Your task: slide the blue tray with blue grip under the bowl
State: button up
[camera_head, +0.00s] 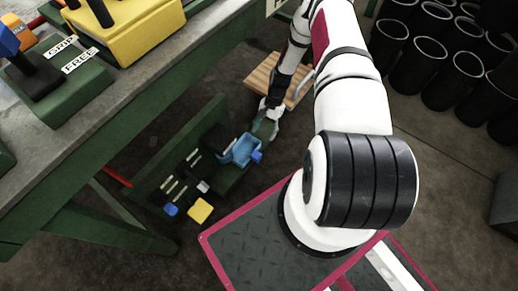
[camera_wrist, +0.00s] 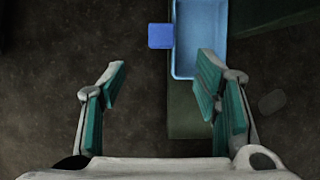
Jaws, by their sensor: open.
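The blue tray (camera_head: 238,151) sits on a low dark green rack beside the bench; its light blue inside and rim show in the wrist view (camera_wrist: 200,42). Its darker blue grip (camera_head: 257,156) sticks out from one side; in the wrist view the square grip (camera_wrist: 161,36) is left of the tray. My gripper (camera_wrist: 162,74) is open and empty. The grip lies beyond the fingertips, roughly midway between them across the picture, not touched. In the head view my gripper (camera_head: 267,126) is just right of the tray. I cannot make out a bowl.
The green rack (camera_head: 155,183) has a tall back panel and pale slotted marks. A yellow block (camera_head: 200,210) and a blue block (camera_head: 171,209) are at its near end. The green bench (camera_head: 130,90) stands left. A wooden board (camera_head: 263,73) is behind my gripper; black tubes (camera_head: 427,48) stand right.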

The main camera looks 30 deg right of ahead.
aim_at(256, 155)
jog(key=b+x, duration=0.1)
jog(key=x, duration=0.3)
jog(key=b+x, duration=0.2)
jog(key=x, duration=0.3)
jog(key=b+x, duration=0.2)
jog(key=x, duration=0.3)
jog(key=shift+a, duration=0.4)
